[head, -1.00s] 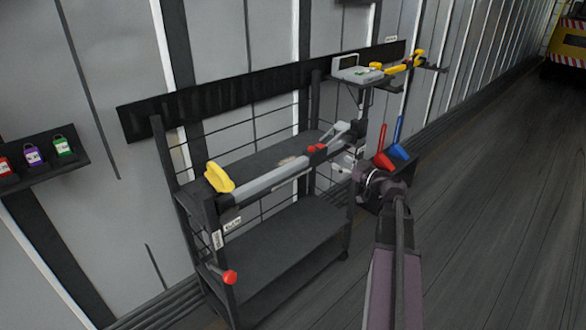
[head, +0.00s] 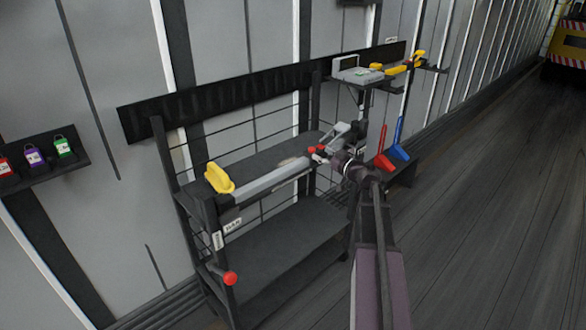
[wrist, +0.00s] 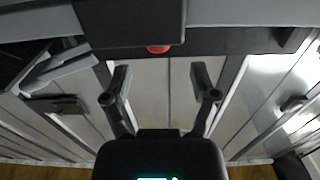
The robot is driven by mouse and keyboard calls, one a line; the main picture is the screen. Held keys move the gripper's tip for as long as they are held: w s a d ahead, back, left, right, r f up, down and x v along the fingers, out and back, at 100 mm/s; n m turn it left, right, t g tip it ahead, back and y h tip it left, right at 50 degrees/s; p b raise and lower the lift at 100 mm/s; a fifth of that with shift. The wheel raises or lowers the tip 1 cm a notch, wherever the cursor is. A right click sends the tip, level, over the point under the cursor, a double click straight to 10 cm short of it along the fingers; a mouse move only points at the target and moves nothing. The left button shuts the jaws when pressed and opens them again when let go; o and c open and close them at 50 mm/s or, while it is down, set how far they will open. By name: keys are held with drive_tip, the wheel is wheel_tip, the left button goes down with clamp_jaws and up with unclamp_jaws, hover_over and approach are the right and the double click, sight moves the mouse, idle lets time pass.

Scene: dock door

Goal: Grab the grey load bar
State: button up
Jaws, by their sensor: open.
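The grey load bar (head: 272,180) lies across the front of the black rack, with a yellow end (head: 218,178) at its left and a lever-like grey part at its right. My gripper (head: 322,155) is at the red part of the bar, right of its middle; contact cannot be told there. In the wrist view my gripper (wrist: 162,78) has its two black fingers spread with nothing between them. A grey bar section (wrist: 230,12) crosses the top of that view, with a dark block and a red spot beyond the fingertips.
The black rack (head: 285,245) has a clear lower shelf. A red-tipped peg (head: 230,278) juts from its left front. Red and blue tools (head: 396,150) stand at right. A side shelf holds a grey case (head: 356,70). Open floor (head: 480,230) lies right.

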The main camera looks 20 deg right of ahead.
sight(314, 150)
drive_tip(key=shift+x, duration=2.6)
drive_tip(key=shift+d+f, duration=0.1)
